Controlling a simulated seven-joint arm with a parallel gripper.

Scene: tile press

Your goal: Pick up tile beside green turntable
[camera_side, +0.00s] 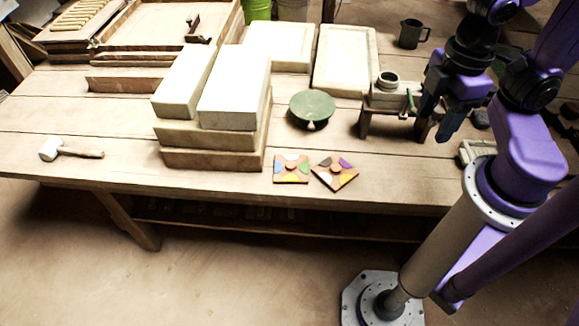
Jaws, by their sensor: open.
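Two square tiles with coloured patterns lie flat on the wooden table near its front edge. The left tile (291,169) sits squarely, and the right tile (335,171) is turned at an angle beside it. The green turntable (312,105) stands behind the tiles, with a small pale knob-like thing at its front. My gripper (432,132) is open and empty at the right, above the table by the small wooden stand, well to the right of the tiles. Its fingers point down.
Stacked pale blocks (232,92) stand left of the turntable. A small wooden stand (388,99) with a pot is close to my gripper. A mallet (70,151) lies far left, and a dark mug (412,33) stands at the back. The table front right of the tiles is clear.

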